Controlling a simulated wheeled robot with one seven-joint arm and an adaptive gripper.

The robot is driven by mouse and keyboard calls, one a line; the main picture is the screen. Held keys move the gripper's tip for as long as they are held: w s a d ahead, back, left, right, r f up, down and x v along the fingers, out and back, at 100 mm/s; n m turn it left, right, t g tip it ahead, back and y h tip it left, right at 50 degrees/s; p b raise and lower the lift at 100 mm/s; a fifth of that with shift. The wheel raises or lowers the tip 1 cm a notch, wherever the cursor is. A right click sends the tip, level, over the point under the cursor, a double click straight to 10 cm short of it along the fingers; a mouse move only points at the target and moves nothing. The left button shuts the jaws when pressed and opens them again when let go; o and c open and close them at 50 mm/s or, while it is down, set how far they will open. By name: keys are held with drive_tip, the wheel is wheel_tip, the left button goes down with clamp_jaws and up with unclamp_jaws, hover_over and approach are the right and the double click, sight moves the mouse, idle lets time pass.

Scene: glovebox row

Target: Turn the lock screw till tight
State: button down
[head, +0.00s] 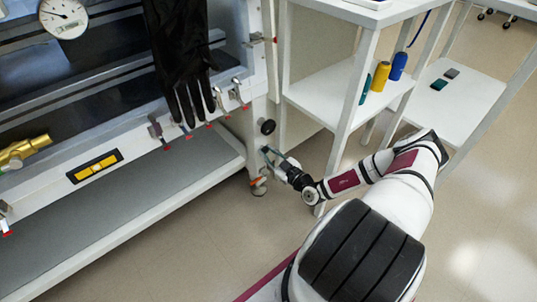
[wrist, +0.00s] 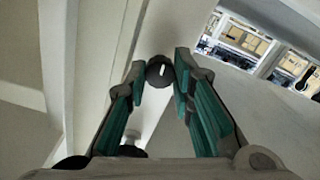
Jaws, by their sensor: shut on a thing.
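The lock screw (wrist: 160,72) shows in the wrist view as a small round black knob with a white mark across its face. It sits between the tips of my gripper (wrist: 160,74), whose teal-padded fingers are shut on it from both sides. In the head view my gripper (head: 267,153) is at the right end post of the glovebox frame, low down. The knob in its grip is too small and covered to make out there.
A larger black knob (head: 267,126) juts from the post just above my gripper. A levelling foot with an orange ring (head: 258,187) is below. A white shelf unit (head: 322,100) with coloured bottles stands close on the right. The floor in front is clear.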

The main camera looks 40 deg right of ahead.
drive_tip(key=shift+f+m, duration=0.1)
drive_tip(key=shift+m, duration=0.5)
drive_tip(key=c, duration=1.4)
unclamp_jaws()
drive_tip(key=s, duration=1.2)
drive_tip(key=shift+d, duration=0.2)
